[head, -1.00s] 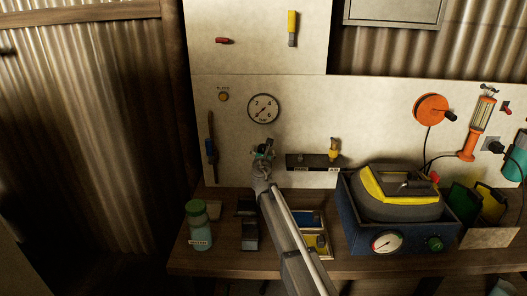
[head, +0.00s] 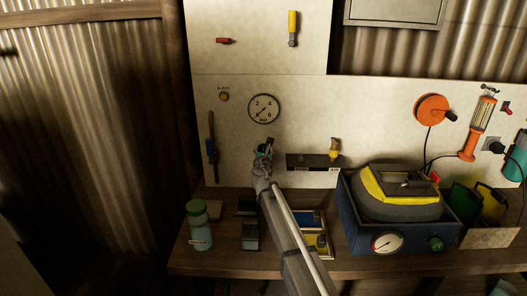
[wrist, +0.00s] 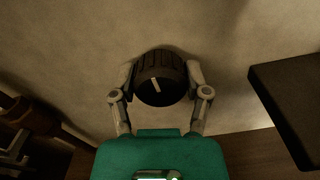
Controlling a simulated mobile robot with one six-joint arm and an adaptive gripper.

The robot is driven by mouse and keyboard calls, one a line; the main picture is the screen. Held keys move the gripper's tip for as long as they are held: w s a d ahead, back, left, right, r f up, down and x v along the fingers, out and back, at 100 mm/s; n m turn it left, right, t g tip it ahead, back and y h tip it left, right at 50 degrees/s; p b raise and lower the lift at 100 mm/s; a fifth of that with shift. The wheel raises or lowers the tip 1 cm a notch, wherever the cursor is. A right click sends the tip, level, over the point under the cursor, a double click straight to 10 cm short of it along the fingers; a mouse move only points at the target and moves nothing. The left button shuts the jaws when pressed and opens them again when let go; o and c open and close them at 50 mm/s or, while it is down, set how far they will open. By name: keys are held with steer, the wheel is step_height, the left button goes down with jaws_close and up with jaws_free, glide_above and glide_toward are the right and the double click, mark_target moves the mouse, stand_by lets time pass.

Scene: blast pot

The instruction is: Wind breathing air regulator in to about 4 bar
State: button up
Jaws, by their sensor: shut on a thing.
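The breathing air regulator knob (wrist: 159,66) is dark and ribbed, with a pale line on its face that points up and slightly left in the wrist view. My gripper (wrist: 160,82) is shut on it, one finger on each side. In the head view my gripper (head: 265,149) is at the pale wall board and hides the knob. A round white gauge (head: 263,108) marked in bar is on the board just above. Its thin dark needle seems to point to the lower left; the exact reading is too small to tell.
A dark shelf (head: 312,162) with a yellow-topped fitting sticks out right of my gripper and shows in the wrist view (wrist: 290,100). A dark-handled tool (head: 211,140) hangs at left. Below, the bench holds a green-capped bottle (head: 199,230) and a blue box (head: 357,215) with a dial.

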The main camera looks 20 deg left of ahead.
steer(key=shift+m, duration=0.4)
steer(key=m, duration=1.3)
steer(key=shift+d+f, duration=0.1)
steer(key=m, duration=0.6)
steer(key=shift+m, duration=0.3)
steer(key=m, duration=0.6)
steer(key=shift+f+m, duration=0.1)
steer(key=shift+m, duration=0.3)
steer(key=o, duration=1.1)
